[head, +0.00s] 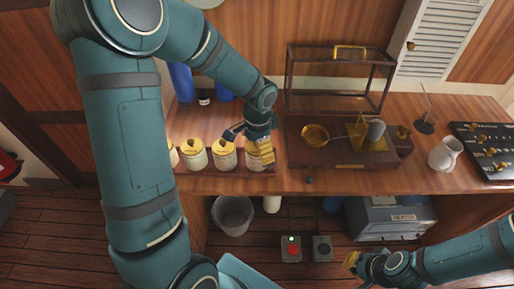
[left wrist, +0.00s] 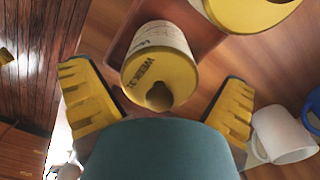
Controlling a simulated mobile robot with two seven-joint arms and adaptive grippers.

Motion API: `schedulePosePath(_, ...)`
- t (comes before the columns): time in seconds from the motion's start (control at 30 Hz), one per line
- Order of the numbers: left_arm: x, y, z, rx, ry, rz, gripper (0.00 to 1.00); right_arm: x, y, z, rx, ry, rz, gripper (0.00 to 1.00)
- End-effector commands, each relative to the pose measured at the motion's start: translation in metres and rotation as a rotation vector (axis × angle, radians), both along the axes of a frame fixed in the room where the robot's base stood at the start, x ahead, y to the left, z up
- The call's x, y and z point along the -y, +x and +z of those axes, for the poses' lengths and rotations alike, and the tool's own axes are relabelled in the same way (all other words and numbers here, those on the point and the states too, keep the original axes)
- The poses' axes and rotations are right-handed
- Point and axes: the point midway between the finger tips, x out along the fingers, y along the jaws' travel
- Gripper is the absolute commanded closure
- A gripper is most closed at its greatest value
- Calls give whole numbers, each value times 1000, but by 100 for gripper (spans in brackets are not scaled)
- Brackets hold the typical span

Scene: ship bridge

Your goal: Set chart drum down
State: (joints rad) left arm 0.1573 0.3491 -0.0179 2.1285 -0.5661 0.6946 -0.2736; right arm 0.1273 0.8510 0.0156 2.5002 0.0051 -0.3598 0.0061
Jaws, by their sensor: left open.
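Several cream chart drums with brass-yellow caps stand in a row on a reddish-brown rack (head: 210,172), including one drum (head: 194,154) left of my gripper. My left gripper (head: 248,144) is open over the right end of the row. In the left wrist view, its yellow fingers (left wrist: 155,105) are spread on either side of a drum marked "WEEK 31" (left wrist: 158,72), with visible gaps. That drum appears to stand in the rack; its lower part is hidden in the head view. My right gripper (head: 362,262) is low at the right, its fingers unclear.
A brass-fitted instrument (head: 340,158) with a grey cylinder (head: 375,134) stands right of the rack, a glazed case (head: 340,78) behind it. A white jug (head: 446,154) and black board (head: 486,150) are further right. Blue items (head: 181,82) stand behind the row. A bin (head: 232,215) is below.

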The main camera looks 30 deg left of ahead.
Motion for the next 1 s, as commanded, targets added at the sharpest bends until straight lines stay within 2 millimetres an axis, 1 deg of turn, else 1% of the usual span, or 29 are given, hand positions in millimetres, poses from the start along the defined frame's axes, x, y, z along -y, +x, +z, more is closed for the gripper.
schedulePosePath(0.03, 0, 1, 10, 4, 1, 0, 0, 0, 1, 3, 2, 0, -1, 100)
schedulePosePath(0.3, 1, 2, 67, 5, 0, 0, 0, 1, 4, 14, 10, -2, -8, 100)
schedulePosePath(0.4, 1, 2, 85, 4, 0, 1, 0, 1, 6, 17, 12, -3, -10, 100)
schedulePosePath(0.5, 1, 2, 99, 4, 0, -1, 0, 1, 6, 20, 14, -3, -11, 100)
schedulePosePath(0.6, 1, 2, 108, 2, 0, -1, 0, 1, 7, 21, 15, -3, -12, 100)
schedulePosePath(0.7, 2, 2, 112, 2, -1, -1, 0, 1, 7, 21, 16, -4, -13, 100)
schedulePosePath(1.0, 1, 2, 113, 1, -1, -1, 0, 1, 7, 21, 16, -4, -13, 100)
